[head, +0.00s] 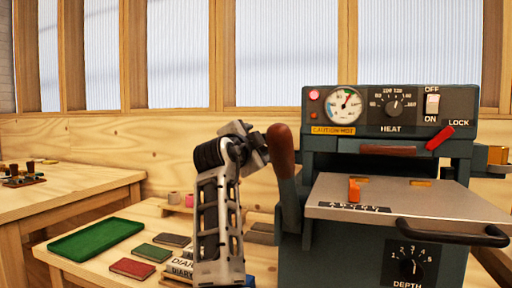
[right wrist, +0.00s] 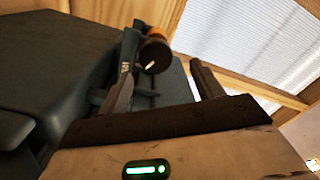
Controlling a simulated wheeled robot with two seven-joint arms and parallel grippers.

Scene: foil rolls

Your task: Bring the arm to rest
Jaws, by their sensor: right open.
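My right arm rises in the middle of the head view, its gripper (head: 260,148) beside the brown-handled lever (head: 281,150) on the left side of the green-grey foil press (head: 390,150). In the right wrist view the two fingers of the gripper (right wrist: 168,72) are apart. The round brown end of the lever handle (right wrist: 154,56) shows near the left finger; I cannot tell whether they touch. The dark side of the press (right wrist: 60,70) fills the left of that view. My left gripper is in neither view.
A low bench (head: 72,268) at left holds a green tray (head: 96,238), a red book (head: 132,268) and other small books. A wooden table (head: 60,210) is at far left. The press's grey plate (head: 420,203) juts forward at right.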

